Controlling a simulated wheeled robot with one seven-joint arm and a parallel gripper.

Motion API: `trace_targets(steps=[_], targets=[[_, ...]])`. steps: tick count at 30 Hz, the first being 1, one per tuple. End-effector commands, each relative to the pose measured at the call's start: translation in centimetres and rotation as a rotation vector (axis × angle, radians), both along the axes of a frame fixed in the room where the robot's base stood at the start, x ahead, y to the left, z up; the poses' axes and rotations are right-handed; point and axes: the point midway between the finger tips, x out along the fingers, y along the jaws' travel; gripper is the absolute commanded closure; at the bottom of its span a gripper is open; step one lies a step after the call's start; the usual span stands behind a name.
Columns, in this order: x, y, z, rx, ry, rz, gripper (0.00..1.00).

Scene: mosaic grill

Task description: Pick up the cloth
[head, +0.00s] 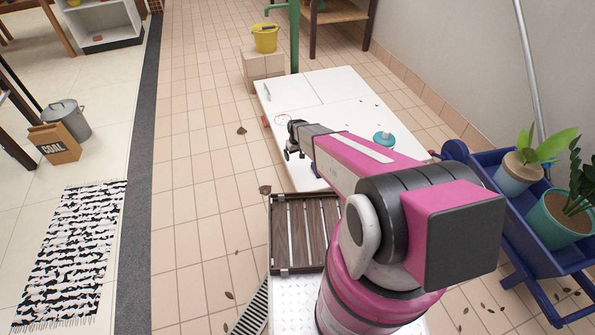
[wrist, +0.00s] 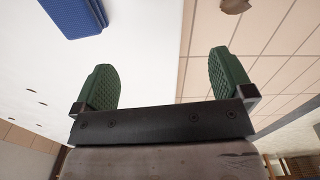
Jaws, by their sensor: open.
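A blue, textured, flat block-like thing (wrist: 72,14) shows at the top left of the wrist view, cut off by the edge, on the white surface. It may be the folded cloth; I cannot tell for sure. I do not make out a cloth in the head view, where my arm hides part of the white table (head: 345,88). My gripper (head: 290,152) is over the near left edge of that table. In the wrist view my gripper (wrist: 165,70) has its two green ridged fingers wide apart with nothing between them. The blue thing is apart from the fingers.
A teal round object (head: 383,139) and small items lie on the table. A yellow bucket (head: 265,38) stands on a box behind it. A blue cart (head: 535,215) with potted plants is at the right. Tiled floor to the left is mostly clear, with scattered leaves.

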Motion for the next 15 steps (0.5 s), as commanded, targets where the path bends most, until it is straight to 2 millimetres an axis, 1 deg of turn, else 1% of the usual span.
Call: trace_targets(steps=[4, 15], targets=[[-0.3, 0.0, 0.3, 0.0, 0.001, 0.0, 0.01], [-1.3, -0.1, -0.4, 0.0, 0.0, 0.0, 0.01]])
